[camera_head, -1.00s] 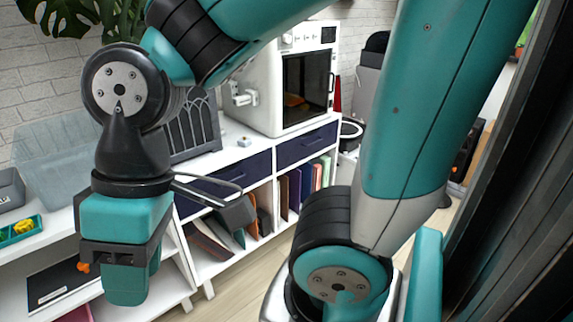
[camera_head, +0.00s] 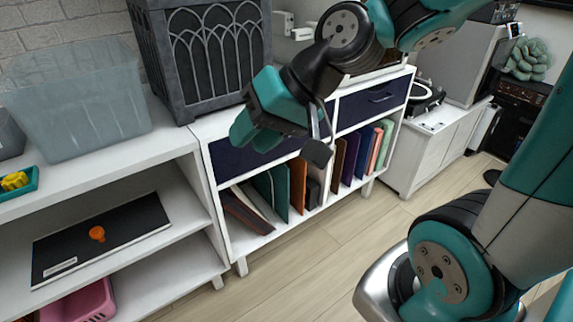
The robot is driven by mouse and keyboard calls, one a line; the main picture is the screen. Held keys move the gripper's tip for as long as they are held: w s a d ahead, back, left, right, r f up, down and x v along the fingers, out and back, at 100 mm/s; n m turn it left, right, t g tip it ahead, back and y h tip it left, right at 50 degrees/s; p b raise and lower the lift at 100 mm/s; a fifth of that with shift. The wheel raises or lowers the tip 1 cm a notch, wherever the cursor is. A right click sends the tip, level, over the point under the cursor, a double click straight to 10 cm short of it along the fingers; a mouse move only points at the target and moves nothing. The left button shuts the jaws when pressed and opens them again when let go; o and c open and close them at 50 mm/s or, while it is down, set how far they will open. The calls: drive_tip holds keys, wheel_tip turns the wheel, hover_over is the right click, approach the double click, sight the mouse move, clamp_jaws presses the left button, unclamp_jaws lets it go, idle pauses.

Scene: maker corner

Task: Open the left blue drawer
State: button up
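The left blue drawer (camera_head: 234,162) is a dark navy front in the white shelf unit and looks shut. My gripper (camera_head: 254,134) is in front of it and covers its upper middle, so I cannot see its handle. The gripper is teal and black and points down and left; I cannot tell whether it touches the drawer or how far apart its fingers are. The right blue drawer (camera_head: 371,102) is shut, with its dark bar handle in view.
Upright folders and books (camera_head: 297,185) stand below the drawers. A dark arched-pattern box (camera_head: 203,62) sits on top. At left are a translucent bin (camera_head: 75,100) and a teal tray (camera_head: 30,184). Wooden floor (camera_head: 300,262) is open in front.

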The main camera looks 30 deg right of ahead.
drive_tip(key=w+d+f+m+t+h+b, duration=0.1)
drive_tip(key=w+d+f+m+t+b, duration=0.25)
drive_tip(key=d+f+b, duration=0.3)
drive_tip(key=w+d+f+m+t+b, duration=0.3)
drive_tip(key=w+d+f+m+b, duration=0.15)
drive_tip(key=f+b, duration=0.25)
drive_tip(key=d+f+m+t+h+b, duration=0.5)
drive_tip(key=d+m+b, duration=0.35)
drive_tip(key=d, duration=0.45)
drive_tip(key=shift+g, duration=0.55)
drive_tip(key=p+x, duration=0.4)
drive_tip(key=x, duration=0.2)
drive_tip(key=p+x, duration=0.5)
drive_tip(key=x, duration=0.1)
drive_tip(key=p+x, duration=0.4)
drive_tip(key=x, duration=0.2)
drive_tip(key=shift+f, duration=0.4)
clamp_jaws()
